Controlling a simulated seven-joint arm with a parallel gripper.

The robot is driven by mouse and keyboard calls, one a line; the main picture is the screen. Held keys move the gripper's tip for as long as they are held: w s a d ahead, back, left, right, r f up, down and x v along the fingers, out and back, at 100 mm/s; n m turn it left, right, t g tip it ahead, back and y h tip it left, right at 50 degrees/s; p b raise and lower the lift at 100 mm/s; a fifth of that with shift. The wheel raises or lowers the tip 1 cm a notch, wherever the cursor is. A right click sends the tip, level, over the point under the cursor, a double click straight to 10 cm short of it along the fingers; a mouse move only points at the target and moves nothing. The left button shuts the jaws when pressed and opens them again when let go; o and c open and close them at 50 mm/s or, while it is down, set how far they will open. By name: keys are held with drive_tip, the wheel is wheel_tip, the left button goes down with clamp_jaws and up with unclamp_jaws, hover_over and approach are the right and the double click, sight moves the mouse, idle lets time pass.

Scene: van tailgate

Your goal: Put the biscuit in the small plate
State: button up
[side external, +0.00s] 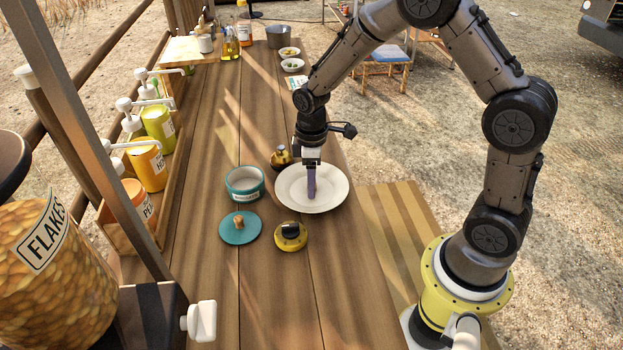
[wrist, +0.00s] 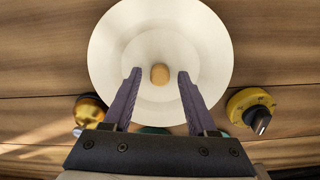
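The biscuit (wrist: 159,74) is a small tan rounded piece lying near the middle of the white plate (wrist: 205,40) in the wrist view. My gripper (wrist: 158,76) is open, its two purple fingers spread on either side of the biscuit with a gap to each. In the side external view, my gripper (side external: 311,197) points down over the white plate (side external: 336,190), and the biscuit is hidden there. A teal open jar (side external: 244,186) with a pale label stands left of the plate.
A teal lid with a wooden knob (side external: 239,228) lies in front of the jar. A yellow-and-black round object (side external: 291,236) sits in front of the plate; another yellow object (side external: 280,158) is behind it. Sauce pump bottles (side external: 150,168) line the left edge.

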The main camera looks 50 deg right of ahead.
drive_tip(key=shift+r, duration=0.1)
wheel_tip(320, 180, up, 12)
drive_tip(key=f, duration=0.1)
drive_tip(key=s+a+r+m+t, duration=0.1)
drive_tip(key=s+r+m+t, duration=0.15)
drive_tip(key=s+r, duration=0.65)
drive_tip(key=s+a+r+m+t, duration=0.1)
drive_tip(key=s+m+t, duration=0.2)
drive_tip(key=s, duration=0.9)
drive_tip(key=shift+s+m, duration=0.4)
drive_tip(key=shift+m, duration=0.45)
